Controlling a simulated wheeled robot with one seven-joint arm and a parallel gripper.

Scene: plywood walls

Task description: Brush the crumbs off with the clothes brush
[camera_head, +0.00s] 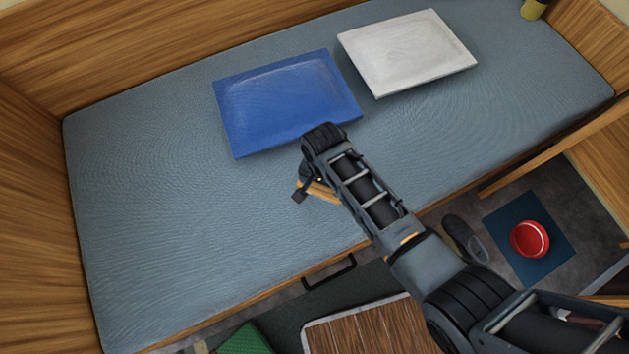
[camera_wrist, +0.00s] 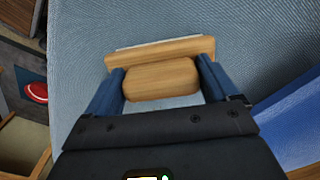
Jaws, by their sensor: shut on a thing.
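The clothes brush (camera_wrist: 160,50) has a wooden back, a rounded wooden grip and a thin pale edge along its far side. My gripper (camera_wrist: 160,75) is shut on the grip, with one blue finger on each side. In the head view my gripper (camera_head: 308,188) is over the grey-blue mattress (camera_head: 180,190), just below the blue cushion; a strip of the brush (camera_head: 322,191) shows beside it. I cannot tell whether the brush touches the mattress. No crumbs can be made out in either view.
A blue cushion (camera_head: 285,98) and a white cushion (camera_head: 405,50) lie on the mattress. Plywood walls (camera_head: 30,160) border it. On the floor are a red bowl (camera_head: 529,239) on a dark mat and a shoe (camera_head: 463,238). The mattress's left half is clear.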

